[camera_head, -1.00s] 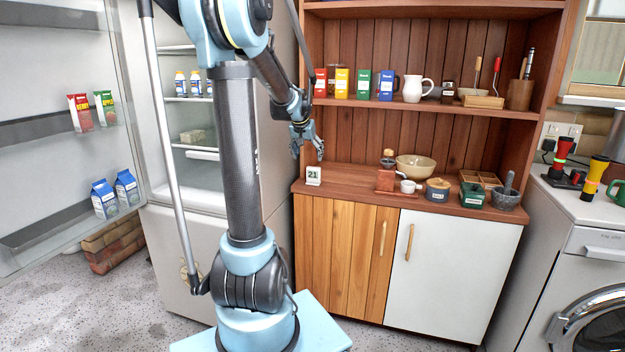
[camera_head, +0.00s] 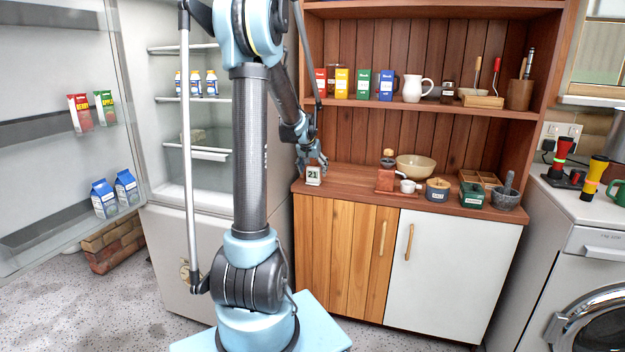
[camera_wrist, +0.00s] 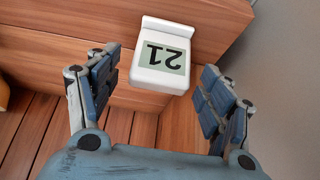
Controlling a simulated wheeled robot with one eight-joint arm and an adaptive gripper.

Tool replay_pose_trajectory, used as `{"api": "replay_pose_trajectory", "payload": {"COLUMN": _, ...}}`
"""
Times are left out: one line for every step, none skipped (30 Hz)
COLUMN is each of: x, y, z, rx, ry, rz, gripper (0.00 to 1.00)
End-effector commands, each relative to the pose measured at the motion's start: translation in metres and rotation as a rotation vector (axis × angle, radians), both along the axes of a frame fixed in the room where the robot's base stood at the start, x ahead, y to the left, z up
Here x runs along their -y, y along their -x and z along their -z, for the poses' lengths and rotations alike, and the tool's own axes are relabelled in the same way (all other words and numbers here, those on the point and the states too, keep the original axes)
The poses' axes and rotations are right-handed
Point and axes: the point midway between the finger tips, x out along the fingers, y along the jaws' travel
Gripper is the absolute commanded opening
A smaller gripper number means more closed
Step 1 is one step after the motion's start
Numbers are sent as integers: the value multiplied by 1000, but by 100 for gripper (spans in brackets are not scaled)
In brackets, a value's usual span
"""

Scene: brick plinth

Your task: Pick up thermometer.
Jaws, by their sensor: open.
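The thermometer (camera_head: 313,179) is a small white block with a "21" on its display, standing near the left end of the wooden counter. In the wrist view the thermometer (camera_wrist: 160,76) shows upside down, in the gap between my fingers. My gripper (camera_head: 314,164) is just above and behind it in the head view, partly overlapping its top. In the wrist view my gripper (camera_wrist: 162,66) is open, one finger on each side, with visible space between each finger and the thermometer. Nothing is held.
On the counter (camera_head: 345,180), a coffee grinder (camera_head: 387,175), a white cup (camera_head: 407,186), a bowl (camera_head: 416,165) and several containers stand to the right. The open fridge (camera_head: 200,150) is at left.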

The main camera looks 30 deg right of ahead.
Motion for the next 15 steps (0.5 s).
{"api": "replay_pose_trajectory", "payload": {"x": 2, "y": -1, "z": 3, "rx": 0, "ry": 0, "rz": 0, "gripper": 73}}
{"api": "replay_pose_trajectory", "payload": {"x": 2, "y": -2, "z": 5, "rx": 0, "ry": 0, "rz": 0, "gripper": 73}}
{"api": "replay_pose_trajectory", "payload": {"x": 3, "y": -2, "z": 6, "rx": 0, "ry": 0, "rz": 0, "gripper": 73}}
{"api": "replay_pose_trajectory", "payload": {"x": 3, "y": -2, "z": 7, "rx": 0, "ry": 0, "rz": 0, "gripper": 73}}
{"api": "replay_pose_trajectory", "payload": {"x": 3, "y": -3, "z": 7, "rx": 0, "ry": 0, "rz": 0, "gripper": 73}}
{"api": "replay_pose_trajectory", "payload": {"x": 3, "y": -3, "z": 7, "rx": 0, "ry": 0, "rz": 0, "gripper": 73}}
{"api": "replay_pose_trajectory", "payload": {"x": 3, "y": -3, "z": 8, "rx": 0, "ry": 0, "rz": 0, "gripper": 73}}
{"api": "replay_pose_trajectory", "payload": {"x": 3, "y": -3, "z": 8, "rx": 0, "ry": 0, "rz": 0, "gripper": 73}}
{"api": "replay_pose_trajectory", "payload": {"x": 3, "y": -3, "z": 8, "rx": 0, "ry": 0, "rz": 0, "gripper": 73}}
{"api": "replay_pose_trajectory", "payload": {"x": 4, "y": -3, "z": 8, "rx": 0, "ry": 0, "rz": 0, "gripper": 73}}
{"api": "replay_pose_trajectory", "payload": {"x": 4, "y": -2, "z": 8, "rx": 0, "ry": 0, "rz": 1, "gripper": 73}}
{"api": "replay_pose_trajectory", "payload": {"x": 4, "y": -2, "z": 7, "rx": 0, "ry": 0, "rz": 1, "gripper": 69}}
{"api": "replay_pose_trajectory", "payload": {"x": 5, "y": -2, "z": 7, "rx": 0, "ry": 0, "rz": 1, "gripper": 62}}
{"api": "replay_pose_trajectory", "payload": {"x": 5, "y": -2, "z": 7, "rx": 0, "ry": 0, "rz": 1, "gripper": 55}}
{"api": "replay_pose_trajectory", "payload": {"x": 5, "y": -2, "z": 7, "rx": 0, "ry": 0, "rz": 2, "gripper": 46}}
